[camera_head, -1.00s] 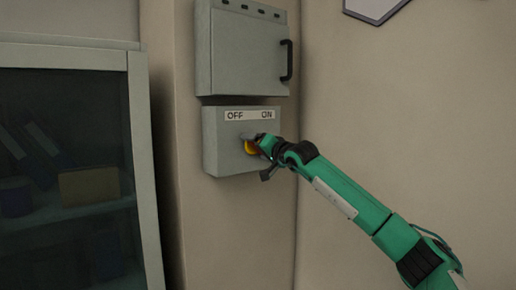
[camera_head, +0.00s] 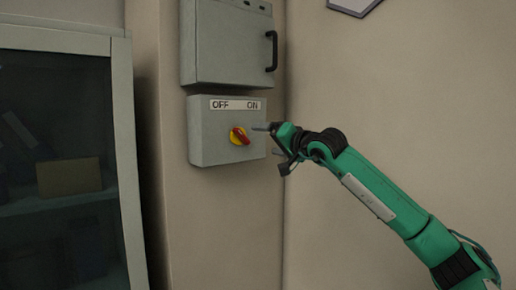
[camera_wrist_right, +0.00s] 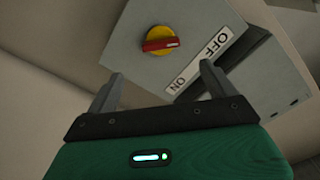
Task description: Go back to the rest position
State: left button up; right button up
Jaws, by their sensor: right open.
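A rotary switch (camera_head: 239,136) with a red handle on a yellow disc sits on a grey switch box (camera_head: 208,148) below an OFF / ON label (camera_head: 235,105). The red handle is tilted in the head view. My right gripper (camera_head: 268,142) is just right of the switch, apart from it. In the right wrist view the right gripper (camera_wrist_right: 160,90) has its two fingers spread with nothing between them. The switch (camera_wrist_right: 160,42) shows beyond the fingertips there, clear of both. My left gripper is not in view.
A grey cabinet (camera_head: 232,45) with a black handle (camera_head: 272,50) hangs above the switch box. A glass-fronted cupboard (camera_head: 122,150) with items on shelves stands at left. The wall (camera_head: 400,100) at right is bare except for a plaque (camera_head: 354,5) at the top.

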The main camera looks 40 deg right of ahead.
jog(key=shift+s, duration=0.8)
